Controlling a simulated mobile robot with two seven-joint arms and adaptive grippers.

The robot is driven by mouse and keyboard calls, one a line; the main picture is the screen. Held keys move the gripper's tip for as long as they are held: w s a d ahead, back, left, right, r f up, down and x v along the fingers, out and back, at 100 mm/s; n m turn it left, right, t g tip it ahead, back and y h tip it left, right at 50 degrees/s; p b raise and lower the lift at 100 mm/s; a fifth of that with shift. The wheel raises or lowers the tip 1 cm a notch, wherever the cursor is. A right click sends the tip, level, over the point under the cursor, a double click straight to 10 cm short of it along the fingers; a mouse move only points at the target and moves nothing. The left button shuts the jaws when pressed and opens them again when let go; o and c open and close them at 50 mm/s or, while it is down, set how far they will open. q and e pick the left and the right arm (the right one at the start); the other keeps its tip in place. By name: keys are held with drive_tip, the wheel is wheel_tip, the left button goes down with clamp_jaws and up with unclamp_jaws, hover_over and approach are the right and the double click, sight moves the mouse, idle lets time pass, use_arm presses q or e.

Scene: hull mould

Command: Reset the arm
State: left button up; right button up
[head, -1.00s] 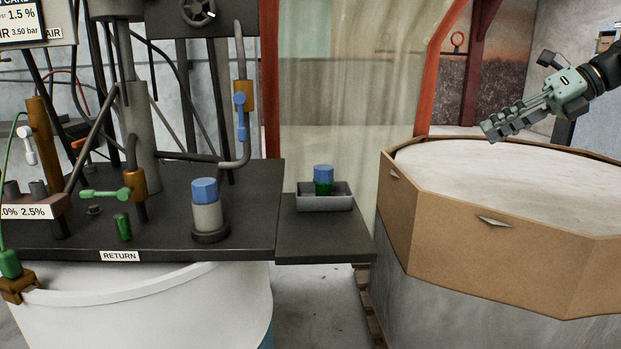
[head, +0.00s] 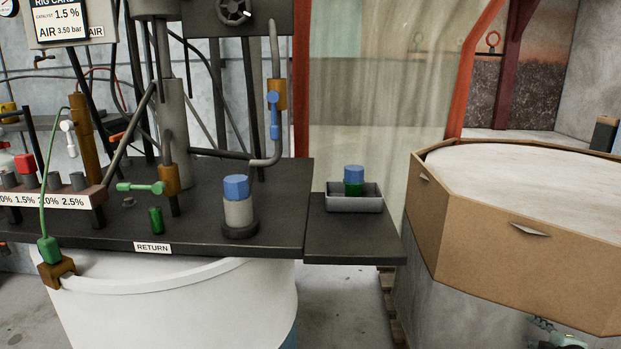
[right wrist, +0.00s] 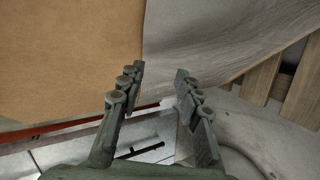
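My right gripper (head: 545,326) shows only in part at the lower right edge of the head view, low in front of the brown octagonal box. In the right wrist view its two fingers (right wrist: 159,78) are spread apart with nothing between them. Beyond them are the brown cardboard wall (right wrist: 70,55) and a grey wrapped surface (right wrist: 205,40); I cannot tell how far off these are. My left gripper is not in view.
The octagonal box (head: 505,255) with a white top stands at the right. A dark bench (head: 300,225) holds valves, a blue-capped cylinder (head: 239,207) and a grey tray (head: 355,205) with a blue-and-green piece (head: 354,180). A white tub (head: 180,305) is below.

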drive_tip(key=s+d+f+m+g+h, duration=0.2)
drive_tip(key=s+d+f+g, duration=0.15)
drive_tip(key=s, duration=0.55)
drive_tip(key=s+d+f+m+g+h, duration=0.1)
drive_tip(key=s+d+f+m+g, duration=0.2)
drive_tip(key=s, duration=0.7)
drive_tip(key=s+d+f+m+g+h, duration=0.2)
drive_tip(key=s+d+f, duration=0.25)
drive_tip(key=s, duration=0.45)
drive_tip(key=s+a+f+m+y, duration=0.1)
drive_tip(key=a+f, duration=0.4)
drive_tip(key=a, duration=0.7)
drive_tip(key=s+a+f+m+g+y, duration=0.1)
drive_tip(key=a+f, duration=0.5)
drive_tip(key=a, duration=0.7)
drive_tip(key=s+a+f+m+y, duration=0.2)
drive_tip(key=s+a+f+y, duration=0.2)
drive_tip(key=a, duration=0.8)
wheel_tip(320, 180, down, 2)
drive_tip(key=shift+s+a+f+m+g+y, duration=0.15)
drive_tip(key=shift+s+f+m+g+y, duration=0.2)
drive_tip(key=shift+s, duration=0.6)
drive_tip(key=shift+r, duration=0.15)
